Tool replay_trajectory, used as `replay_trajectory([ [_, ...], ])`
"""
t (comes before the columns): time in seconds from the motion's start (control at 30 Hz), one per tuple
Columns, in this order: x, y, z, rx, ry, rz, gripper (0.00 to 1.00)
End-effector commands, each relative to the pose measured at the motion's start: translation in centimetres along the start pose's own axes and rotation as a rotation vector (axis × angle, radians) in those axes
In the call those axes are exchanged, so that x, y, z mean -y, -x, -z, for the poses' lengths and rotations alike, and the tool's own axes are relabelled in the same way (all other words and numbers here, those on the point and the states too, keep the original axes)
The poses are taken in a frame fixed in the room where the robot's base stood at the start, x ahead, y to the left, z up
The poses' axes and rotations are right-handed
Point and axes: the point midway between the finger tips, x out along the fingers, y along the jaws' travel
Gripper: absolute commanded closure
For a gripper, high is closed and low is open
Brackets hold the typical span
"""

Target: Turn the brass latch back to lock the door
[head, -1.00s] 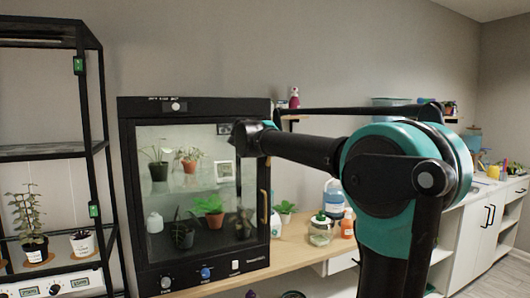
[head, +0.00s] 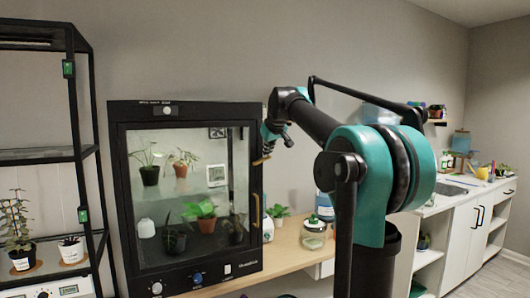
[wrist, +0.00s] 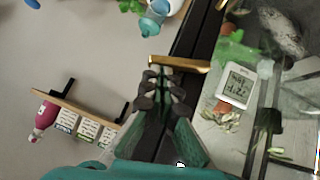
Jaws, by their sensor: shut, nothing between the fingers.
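The brass latch (wrist: 180,65) is a short bar that lies across the black door frame in the wrist view. In the head view it is a small brass piece (head: 261,161) at the upper right edge of the cabinet's glass door (head: 150,240). The door looks closed against the cabinet. My gripper (wrist: 155,85) has its fingers together with nothing between them, its tips right by the latch. I cannot tell whether they touch it. In the head view my gripper (head: 266,150) is beside the door's right edge, partly hidden by its own wrist. A vertical brass handle (head: 256,211) is below.
A wall shelf (wrist: 75,108) with a pink bottle (wrist: 43,120) is to the left in the wrist view. A glass jar (head: 314,236) stands on the wooden counter (head: 285,255) right of the cabinet. A black rack (head: 75,110) stands left.

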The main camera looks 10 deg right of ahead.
Motion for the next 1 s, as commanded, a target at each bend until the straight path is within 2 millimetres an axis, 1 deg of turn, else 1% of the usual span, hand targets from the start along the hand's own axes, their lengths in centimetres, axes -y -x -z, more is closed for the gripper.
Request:
replay_trajectory([
  [0.33,-0.1,0.0,0.0,0.001,-0.003,0.003,1.0],
  [0.73,-0.4,1.0,1.0,0.001,-0.002,0.003,1.0],
  [1.0,-0.4,1.0,1.0,0.001,-0.002,0.003,1.0],
])
